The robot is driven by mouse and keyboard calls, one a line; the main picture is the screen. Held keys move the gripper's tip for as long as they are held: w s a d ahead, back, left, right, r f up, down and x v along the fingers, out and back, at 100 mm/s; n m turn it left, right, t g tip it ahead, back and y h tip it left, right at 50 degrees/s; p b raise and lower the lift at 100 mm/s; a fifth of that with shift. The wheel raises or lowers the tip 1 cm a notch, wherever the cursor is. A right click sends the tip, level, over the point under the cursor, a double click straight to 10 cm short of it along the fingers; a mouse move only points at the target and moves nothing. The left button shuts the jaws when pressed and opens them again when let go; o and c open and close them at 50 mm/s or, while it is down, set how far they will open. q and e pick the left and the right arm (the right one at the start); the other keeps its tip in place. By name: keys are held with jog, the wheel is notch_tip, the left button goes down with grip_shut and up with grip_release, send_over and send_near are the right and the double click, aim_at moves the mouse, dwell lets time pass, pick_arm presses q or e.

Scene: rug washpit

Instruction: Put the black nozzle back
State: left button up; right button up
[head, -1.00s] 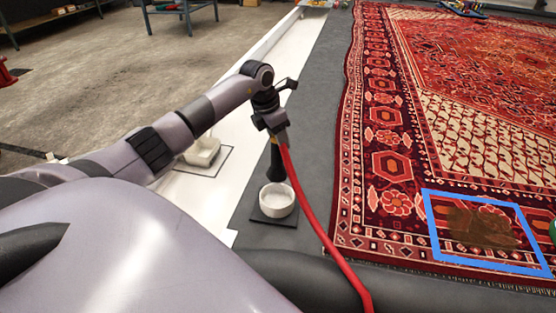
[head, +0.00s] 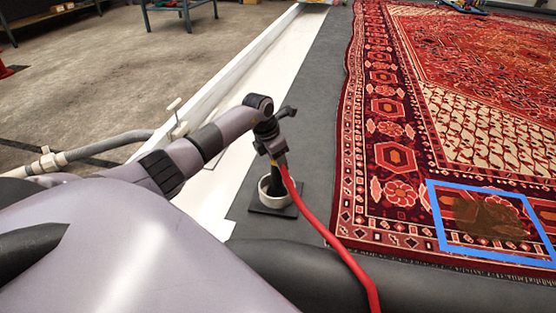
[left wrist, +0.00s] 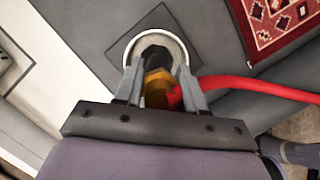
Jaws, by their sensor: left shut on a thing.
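The black nozzle (head: 276,184) hangs flared end down from my left gripper (head: 271,148). My left gripper is shut on its upper part. The nozzle's lower end is inside the white round holder (head: 263,192) on a dark square plate (head: 288,211); whether it touches the bottom is hidden. In the left wrist view, the fingers (left wrist: 158,80) close around the brass-coloured fitting (left wrist: 156,94), with the white ring (left wrist: 178,44) beyond. The red hose (head: 318,224) runs from the fitting to the lower right. My right gripper is not in view.
The patterned rug (head: 400,120) lies to the right, with a blue frame (head: 490,252) around a brown stain. A white channel (head: 265,85) runs along the left of the grey floor strip. A grey pipe (head: 105,145) lies farther left.

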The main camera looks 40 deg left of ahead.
pick_arm(q)
jog(key=shift+f, duration=0.1)
jog(key=o, duration=1.1)
jog(key=shift+c, duration=0.2)
jog(key=shift+r, duration=0.2)
